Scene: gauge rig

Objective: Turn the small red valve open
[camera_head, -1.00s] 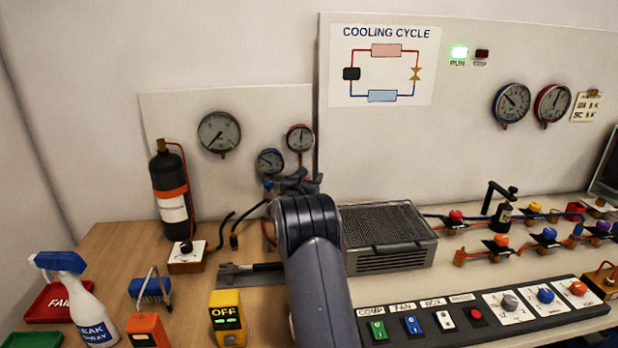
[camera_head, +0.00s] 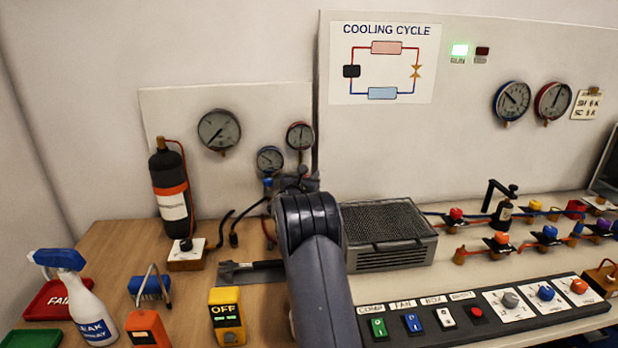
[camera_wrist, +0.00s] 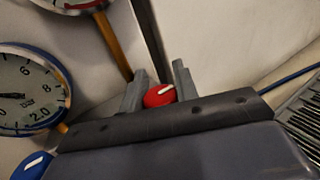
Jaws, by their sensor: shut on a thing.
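The small red valve (camera_wrist: 159,95) is a round red knob with a white pointer line, seen in the wrist view below the small gauges. My gripper (camera_wrist: 160,83) has one finger on each side of the knob and is shut on it. The white line lies tilted, rising to the right. In the head view my arm hides the red valve, and my gripper (camera_head: 296,183) shows only in part at the manifold. A blue knob (camera_wrist: 33,164) with a white line sits to the left in the wrist view and also shows in the head view (camera_head: 268,184).
A blue-rimmed gauge (camera_head: 270,160) and a red-rimmed gauge (camera_head: 300,136) stand just above the manifold. A grey vented box (camera_head: 388,236) is close on the right. A black cylinder (camera_head: 170,195) stands left. Hoses run left of my arm.

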